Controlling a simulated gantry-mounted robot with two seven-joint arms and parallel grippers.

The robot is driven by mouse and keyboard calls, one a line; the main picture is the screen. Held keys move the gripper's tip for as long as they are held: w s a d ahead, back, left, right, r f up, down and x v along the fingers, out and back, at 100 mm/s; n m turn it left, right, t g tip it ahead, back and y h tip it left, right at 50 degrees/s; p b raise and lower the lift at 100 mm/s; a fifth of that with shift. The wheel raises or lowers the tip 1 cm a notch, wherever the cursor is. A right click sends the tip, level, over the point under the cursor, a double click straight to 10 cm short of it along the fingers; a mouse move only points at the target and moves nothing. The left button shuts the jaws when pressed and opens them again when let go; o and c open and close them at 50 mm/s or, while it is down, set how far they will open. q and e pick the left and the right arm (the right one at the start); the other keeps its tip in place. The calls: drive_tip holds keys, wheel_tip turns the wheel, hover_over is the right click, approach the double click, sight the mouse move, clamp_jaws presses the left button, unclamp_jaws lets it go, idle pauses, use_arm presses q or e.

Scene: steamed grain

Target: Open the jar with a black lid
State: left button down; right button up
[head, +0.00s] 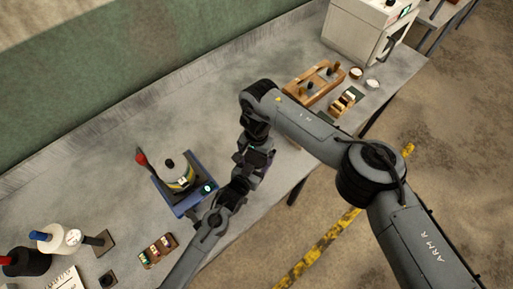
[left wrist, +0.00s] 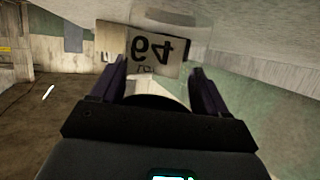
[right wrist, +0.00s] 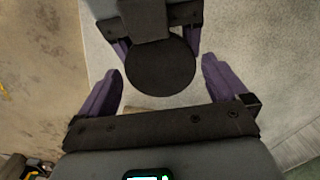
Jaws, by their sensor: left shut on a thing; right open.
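In the right wrist view the round black lid (right wrist: 160,70) faces my right gripper (right wrist: 163,69), whose two purple fingers are open on either side of it, with gaps showing. My left gripper's fingers show behind the lid. In the left wrist view my left gripper (left wrist: 158,72) is shut on the jar (left wrist: 155,50), a clear jar with a pale label reading "64", upside down in that view. In the head view my left gripper (head: 240,180) and right gripper (head: 254,150) meet above the bench, and the jar between them is mostly hidden.
The bench (head: 100,140) holds a blue scale (head: 178,202) with a pot on it, close left of my grippers. Wooden racks (head: 314,85) and a white oven (head: 365,32) stand at the far right. Bottles (head: 55,238) stand at lower left. The bench's upper middle is clear.

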drive_tip(key=shift+f, duration=0.4)
drive_tip(key=c, duration=1)
drive_tip(key=shift+o, duration=0.2)
drive_tip(key=shift+n, duration=1.8)
drive_tip(key=o, duration=1)
drive_tip(key=shift+c, duration=0.2)
